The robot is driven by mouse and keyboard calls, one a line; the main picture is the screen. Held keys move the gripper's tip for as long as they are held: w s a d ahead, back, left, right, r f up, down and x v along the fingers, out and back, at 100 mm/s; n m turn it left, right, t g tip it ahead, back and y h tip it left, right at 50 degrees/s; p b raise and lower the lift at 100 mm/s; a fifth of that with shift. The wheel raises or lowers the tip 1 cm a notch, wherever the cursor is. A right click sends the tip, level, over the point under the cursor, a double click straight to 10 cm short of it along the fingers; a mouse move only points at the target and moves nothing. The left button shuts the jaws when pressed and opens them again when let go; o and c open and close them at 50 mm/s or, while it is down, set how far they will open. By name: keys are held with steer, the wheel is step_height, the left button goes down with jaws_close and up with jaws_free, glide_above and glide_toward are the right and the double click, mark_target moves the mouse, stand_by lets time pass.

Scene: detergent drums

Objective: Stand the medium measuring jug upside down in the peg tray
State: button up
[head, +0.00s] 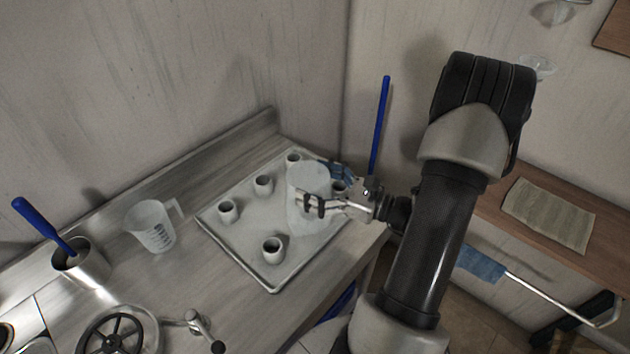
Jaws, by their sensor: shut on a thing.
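A pale translucent jug (307,187) stands over the peg tray (245,262), toward its right side. Its closed, flat end appears to face up, so it looks upside down. My gripper (328,189) is shut on this jug from the right, with fingers on its near and far sides. The jug's lower rim is close to the tray surface; I cannot tell whether it touches. Any peg under it is hidden. Several short, cup-like pegs, such as one at the front (272,250), stand uncovered in the tray. A second clear jug (153,227) with dark markings stands upright left of the tray.
A metal pot (84,266) with a blue-handled tool is at the left. A black handwheel (112,335) and a metal tap (200,328) are at the front. Walls close off the counter's back. A wooden shelf with a cloth (549,214) is at the right.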

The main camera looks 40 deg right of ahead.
steer(key=shift+f+b, duration=1.15)
steer(key=shift+f, duration=0.55)
steer(key=o, duration=1.5)
steer(key=shift+c, duration=0.2)
steer(key=shift+s, duration=0.1)
